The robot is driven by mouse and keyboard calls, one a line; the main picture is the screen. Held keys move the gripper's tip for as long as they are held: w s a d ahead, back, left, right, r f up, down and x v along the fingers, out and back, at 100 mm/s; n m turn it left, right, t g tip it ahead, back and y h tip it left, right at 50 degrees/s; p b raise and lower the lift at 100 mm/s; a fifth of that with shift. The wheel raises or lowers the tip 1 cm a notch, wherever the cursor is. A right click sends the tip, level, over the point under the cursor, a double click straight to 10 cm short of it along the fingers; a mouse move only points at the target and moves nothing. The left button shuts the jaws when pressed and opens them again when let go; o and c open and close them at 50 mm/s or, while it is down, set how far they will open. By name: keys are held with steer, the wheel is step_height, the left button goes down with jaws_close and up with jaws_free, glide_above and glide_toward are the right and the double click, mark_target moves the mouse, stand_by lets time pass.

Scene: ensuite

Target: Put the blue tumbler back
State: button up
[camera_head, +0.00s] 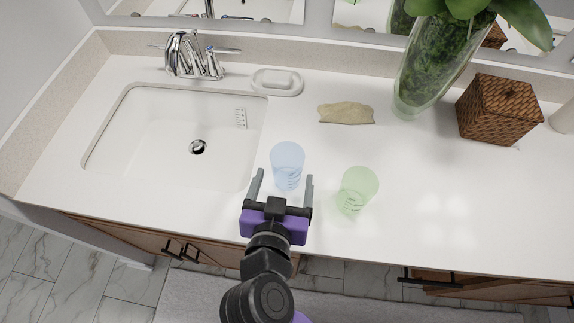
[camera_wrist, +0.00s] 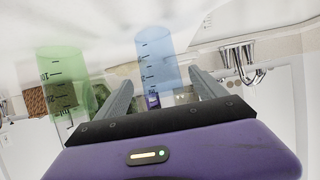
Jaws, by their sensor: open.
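The blue tumbler (camera_head: 287,164) is a clear pale blue cup on the white counter, just right of the sink. In the wrist view the blue tumbler (camera_wrist: 156,62) shows between and beyond the fingers, with dark marks on its side. My gripper (camera_head: 284,178) is open, its fingers on either side of the tumbler's near end. I cannot tell whether they touch it. The wrist view shows both fingers of my gripper (camera_wrist: 160,88) apart.
A green tumbler (camera_head: 357,190) stands close to the right of my gripper. The sink (camera_head: 170,135) and faucet (camera_head: 195,55) are left. A soap dish (camera_head: 277,82), tan cloth (camera_head: 346,113), plant vase (camera_head: 435,65) and woven box (camera_head: 499,108) stand behind. The right front counter is clear.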

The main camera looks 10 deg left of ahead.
steer(key=shift+v, duration=1.85)
steer(key=shift+a+r, duration=0.1)
steer(key=a+r+n+y, duration=0.2)
steer(key=a+n+y, duration=0.3)
steer(key=a+y, duration=0.1)
steer(key=s+d+m+h, duration=0.1)
steer(key=s+d+h, duration=0.1)
steer(key=s+d, duration=0.5)
steer(key=s+d+f+m+t+h, duration=0.1)
steer(key=s+d+m, duration=0.1)
steer(key=s+d, duration=0.5)
steer(key=s+d+m+h, duration=0.1)
steer(key=s+d, duration=0.6)
steer(key=d, duration=0.9)
steer(key=shift+f+m+h, duration=0.15)
steer(key=shift+m+h, duration=0.15)
steer(key=shift+h, duration=0.5)
